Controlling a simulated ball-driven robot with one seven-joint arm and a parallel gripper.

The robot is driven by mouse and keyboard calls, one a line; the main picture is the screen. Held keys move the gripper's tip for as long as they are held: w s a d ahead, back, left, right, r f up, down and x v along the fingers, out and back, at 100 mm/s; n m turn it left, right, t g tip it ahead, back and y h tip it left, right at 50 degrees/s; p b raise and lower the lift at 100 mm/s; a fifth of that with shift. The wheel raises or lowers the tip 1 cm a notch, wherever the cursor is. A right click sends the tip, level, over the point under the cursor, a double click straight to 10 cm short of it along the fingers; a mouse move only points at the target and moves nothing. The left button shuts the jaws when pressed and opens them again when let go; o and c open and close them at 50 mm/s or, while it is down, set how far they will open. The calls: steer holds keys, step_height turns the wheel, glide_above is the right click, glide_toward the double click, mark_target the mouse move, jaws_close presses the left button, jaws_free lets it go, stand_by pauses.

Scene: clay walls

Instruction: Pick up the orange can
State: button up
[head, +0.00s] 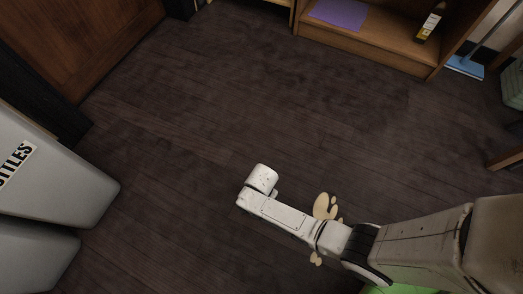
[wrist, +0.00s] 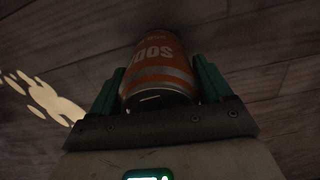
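The orange can (wrist: 158,68) is in the middle of the wrist view, with grey bands and upside-down lettering. It lies between the two green fingers of my gripper (wrist: 158,82). Both fingers press against its sides, so the gripper looks shut on it. The can's far end is dark, and I cannot tell whether it touches the floor. In the head view neither the can nor the fingers show; my white arm reaches in from the lower right and its end link hides what is below.
Dark wooden floor (head: 220,110) is clear across the middle. Grey bins (head: 50,180) stand at the left. A wooden shelf (head: 375,50) at the top holds a purple sheet (head: 338,13) and a bottle (head: 430,22). A pale paw-shaped patch (head: 322,206) lies beside my arm.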

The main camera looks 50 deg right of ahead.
steer(key=c, duration=0.6)
steer(key=shift+r, duration=0.15)
